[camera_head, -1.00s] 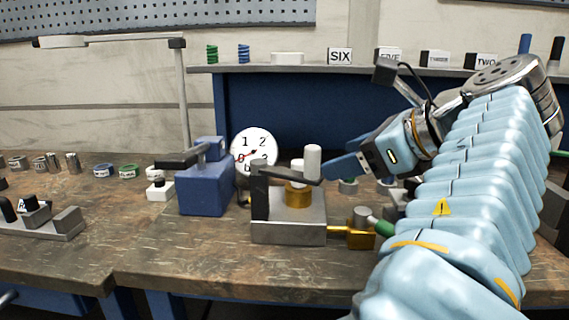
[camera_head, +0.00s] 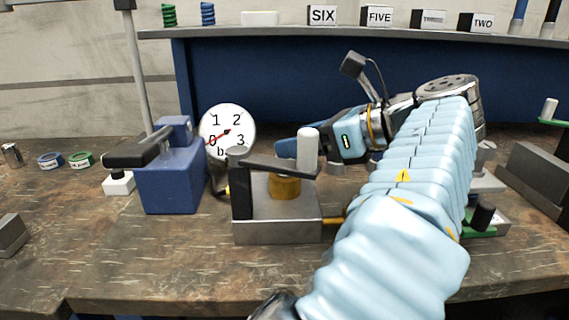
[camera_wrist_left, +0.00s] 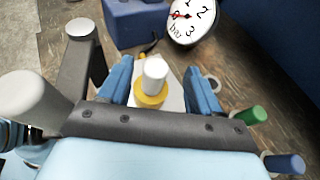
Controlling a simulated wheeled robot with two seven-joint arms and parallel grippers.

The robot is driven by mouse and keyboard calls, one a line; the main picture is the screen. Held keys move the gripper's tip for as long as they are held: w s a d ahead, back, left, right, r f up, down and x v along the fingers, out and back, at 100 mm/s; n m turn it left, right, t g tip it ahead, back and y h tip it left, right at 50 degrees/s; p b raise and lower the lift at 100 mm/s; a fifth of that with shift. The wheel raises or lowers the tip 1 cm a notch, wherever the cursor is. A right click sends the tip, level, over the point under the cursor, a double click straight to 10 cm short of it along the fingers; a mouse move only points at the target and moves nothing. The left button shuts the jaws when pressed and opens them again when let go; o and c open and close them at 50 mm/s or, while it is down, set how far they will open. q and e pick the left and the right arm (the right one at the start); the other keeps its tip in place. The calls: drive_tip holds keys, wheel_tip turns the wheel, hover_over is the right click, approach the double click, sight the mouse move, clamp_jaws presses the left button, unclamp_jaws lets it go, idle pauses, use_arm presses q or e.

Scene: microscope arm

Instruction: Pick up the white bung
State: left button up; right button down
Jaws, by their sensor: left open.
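The white bung (camera_wrist_left: 155,72) stands upright in a brass-coloured collar (camera_wrist_left: 150,96) in the left wrist view. In the head view the brass collar (camera_head: 285,187) sits on the grey metal block (camera_head: 277,230), and I cannot make out the bung behind the lever and its pale upright handle. My left gripper (camera_head: 284,148) reaches in from the right behind that handle. In the left wrist view my left gripper (camera_wrist_left: 158,70) is open, its blue fingers on either side of the bung with gaps visible. My right gripper is not in view.
The lever's pale handle (camera_head: 308,149) and dark post (camera_head: 240,184) stand close to my left gripper. A blue block with a dark lever (camera_head: 172,181) and a round dial (camera_head: 228,131) are to the left. The front left bench is mostly clear.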

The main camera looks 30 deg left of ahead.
use_arm(q)
drive_tip(key=x, duration=0.3)
drive_tip(key=f+x, duration=0.1)
drive_tip(key=x, duration=0.1)
drive_tip(key=shift+s+a+f, duration=0.1)
drive_tip(key=shift+s+a, duration=0.05)
drive_tip(key=shift+s, duration=0.05)
drive_tip(key=c, duration=1.1)
drive_tip(key=shift+c, duration=0.2)
